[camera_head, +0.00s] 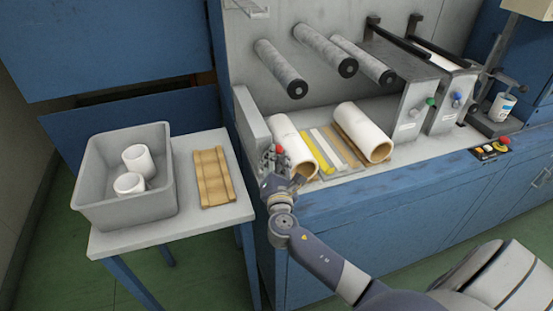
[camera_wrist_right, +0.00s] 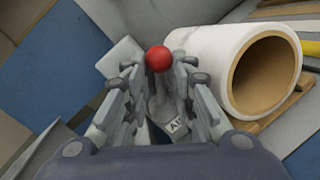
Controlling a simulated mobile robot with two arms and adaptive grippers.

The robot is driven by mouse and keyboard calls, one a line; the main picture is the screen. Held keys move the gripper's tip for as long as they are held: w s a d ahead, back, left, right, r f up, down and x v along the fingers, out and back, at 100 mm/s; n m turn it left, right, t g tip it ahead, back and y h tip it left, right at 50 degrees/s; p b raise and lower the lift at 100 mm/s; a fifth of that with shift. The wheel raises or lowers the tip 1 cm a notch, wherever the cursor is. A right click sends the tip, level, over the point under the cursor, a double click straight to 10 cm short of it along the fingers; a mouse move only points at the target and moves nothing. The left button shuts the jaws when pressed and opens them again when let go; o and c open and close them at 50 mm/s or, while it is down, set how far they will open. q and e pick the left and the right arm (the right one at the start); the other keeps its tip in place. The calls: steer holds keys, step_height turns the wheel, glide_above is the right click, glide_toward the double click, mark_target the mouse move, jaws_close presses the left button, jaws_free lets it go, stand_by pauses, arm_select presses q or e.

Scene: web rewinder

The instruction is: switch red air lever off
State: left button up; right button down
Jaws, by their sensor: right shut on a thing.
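The red air lever has a round red knob (camera_head: 279,149) and stands at the front left of the machine's bed. In the right wrist view its red knob (camera_wrist_right: 158,58) shows between the fingertips, with a grey stem and a small label plate (camera_wrist_right: 174,126) below it. My right gripper (camera_head: 278,162) reaches the lever from the front and is shut on it, its fingers on both sides just below the knob. The fingers partly hide the stem and its base. My left gripper is not in view.
A white roll (camera_head: 293,146) lies close to the right of the lever, with another roll (camera_head: 362,132) further right. Yellow and pale strips (camera_head: 318,149) lie between them. A side table (camera_head: 215,218) to the left carries a grey bin (camera_head: 125,213) and a wooden cradle (camera_head: 213,178).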

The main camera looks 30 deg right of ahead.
steer(key=n, duration=0.2)
steer(key=a+n+t, duration=0.1)
steer(key=n, duration=0.2)
steer(key=a+n+t, duration=0.1)
steer(key=n, duration=0.1)
steer(key=shift+w+a+r, duration=0.2)
steer(key=shift+w+a, duration=0.05)
steer(key=shift+w, duration=0.05)
steer(key=n, duration=0.2)
steer(key=a+n, duration=0.1)
steer(key=n, duration=0.1)
steer(key=n+t+y, duration=0.1)
steer(key=shift+w+a+f+n, duration=0.2)
steer(key=shift+a+n, duration=0.05)
steer(key=shift+n, duration=0.15)
steer(key=shift+w+a+f+n+t+y, duration=0.1)
steer(key=shift+a+f+n+t+y, duration=0.15)
steer(key=shift+n, duration=0.5)
steer(key=shift+s+a+f+n+t+y, duration=0.1)
steer(key=shift+n+y, duration=0.25)
steer(key=shift+n, duration=0.35)
steer(key=shift+w+a+f+n+t+y, duration=0.1)
steer(key=shift+a+n+t+y, duration=0.15)
steer(key=shift+n, duration=0.8)
steer(key=c, duration=1.4)
jaws_free()
steer(key=v, duration=1.2)
